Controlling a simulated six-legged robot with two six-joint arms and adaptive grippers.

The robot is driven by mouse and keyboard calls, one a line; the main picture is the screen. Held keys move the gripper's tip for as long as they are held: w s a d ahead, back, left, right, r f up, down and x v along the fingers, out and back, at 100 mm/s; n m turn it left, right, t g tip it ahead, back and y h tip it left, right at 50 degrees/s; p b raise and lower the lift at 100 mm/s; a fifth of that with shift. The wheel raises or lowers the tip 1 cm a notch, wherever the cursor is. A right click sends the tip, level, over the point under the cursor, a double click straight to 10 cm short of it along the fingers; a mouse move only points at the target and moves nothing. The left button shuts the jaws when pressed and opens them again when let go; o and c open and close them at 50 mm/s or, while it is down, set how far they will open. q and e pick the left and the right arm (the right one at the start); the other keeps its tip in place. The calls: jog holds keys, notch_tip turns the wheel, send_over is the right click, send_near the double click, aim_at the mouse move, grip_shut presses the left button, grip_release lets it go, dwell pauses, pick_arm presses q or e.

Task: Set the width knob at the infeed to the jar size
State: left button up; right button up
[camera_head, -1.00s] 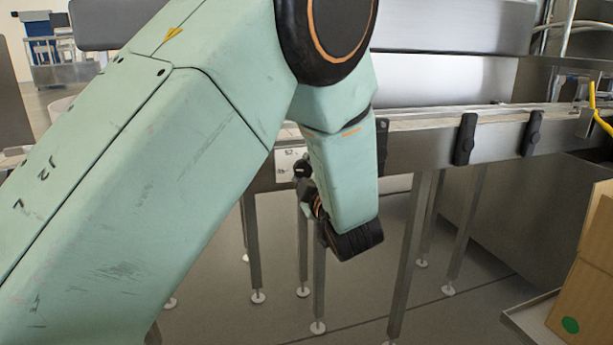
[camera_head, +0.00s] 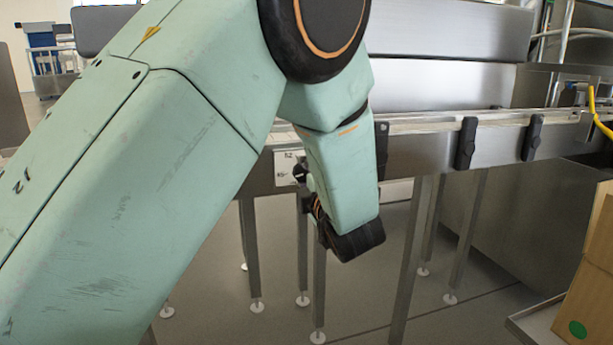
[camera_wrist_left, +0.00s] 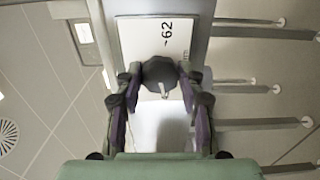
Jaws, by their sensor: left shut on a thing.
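The width knob (camera_wrist_left: 160,74) is dark and round, with a light pointer, and sits on a white scale plate (camera_wrist_left: 139,35) marked 62 in the left wrist view. My left gripper (camera_wrist_left: 160,88) is shut on the knob, one finger at each side. In the head view the scale plate (camera_head: 284,166) shows on the front of the conveyor rail, with the dark knob (camera_head: 300,172) at its right edge. My left gripper is mostly hidden there behind my own wrist. My right gripper is not in view.
The steel conveyor (camera_head: 420,146) runs to the right on thin legs, with black clamps (camera_head: 466,143) on its side. A cardboard box (camera_head: 590,285) stands on a tray at the lower right. The floor below the conveyor is clear.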

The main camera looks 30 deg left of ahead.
pick_arm(q)
jog(key=shift+r, duration=0.15)
jog(key=o, duration=1.2)
jog(key=shift+c, duration=0.2)
